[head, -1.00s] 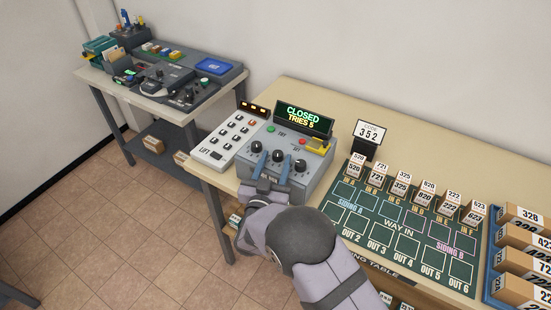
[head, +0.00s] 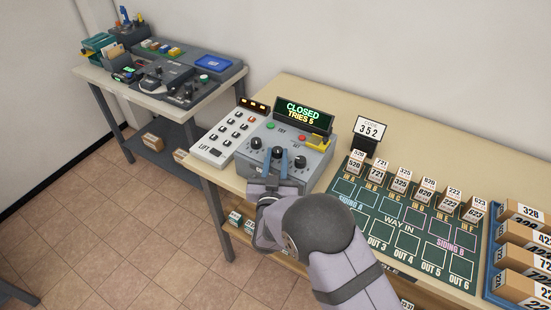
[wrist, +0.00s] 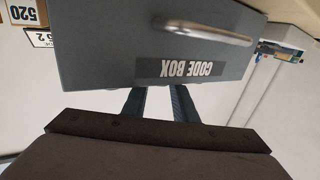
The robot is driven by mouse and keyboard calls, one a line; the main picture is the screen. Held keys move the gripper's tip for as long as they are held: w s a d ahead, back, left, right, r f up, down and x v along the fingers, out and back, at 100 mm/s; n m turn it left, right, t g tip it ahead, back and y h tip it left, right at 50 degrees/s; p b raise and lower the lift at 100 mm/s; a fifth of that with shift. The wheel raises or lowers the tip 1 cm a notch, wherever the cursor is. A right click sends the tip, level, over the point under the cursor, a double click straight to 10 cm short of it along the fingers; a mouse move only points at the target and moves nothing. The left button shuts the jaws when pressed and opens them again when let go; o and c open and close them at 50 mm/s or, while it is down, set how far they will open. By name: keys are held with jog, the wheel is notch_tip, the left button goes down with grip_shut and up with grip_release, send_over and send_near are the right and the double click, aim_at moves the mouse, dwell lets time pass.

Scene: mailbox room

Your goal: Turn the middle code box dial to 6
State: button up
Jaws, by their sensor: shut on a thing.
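The grey code box (head: 314,164) stands on the table with three black dials on its sloped top. The left dial (head: 256,143) and the right dial (head: 300,161) are clear of my gripper. My gripper (head: 276,155) points at the box from the front, its two blue fingers shut on the middle dial (head: 277,152). The fingers partly hide that dial, and its number cannot be read. The display (head: 303,114) reads CLOSED, TRIES 5. In the wrist view the box's front (wrist: 100,40) appears upside down, and the fingertips pass out of sight behind its edge.
A card (head: 370,130) reading 352 stands right of the box. A green mat (head: 405,240) with numbered blocks lies to the right, then a blue rack of boxes. A second table stands back left.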

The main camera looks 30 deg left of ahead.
jog(key=shift+w+d+r+n+g+y+b, duration=0.15)
jog(key=shift+n+g+y+b, duration=0.4)
jog(key=shift+y, duration=0.55)
jog(key=o, duration=1)
jog(key=shift+o, duration=0.2)
jog(key=shift+s+d+f, duration=0.2)
jog(key=shift+s+d, duration=0.15)
jog(key=shift+s, duration=0.3)
jog(key=shift+b+v, duration=1)
jog(key=shift+v, duration=2)
jog(key=shift+r, duration=0.2)
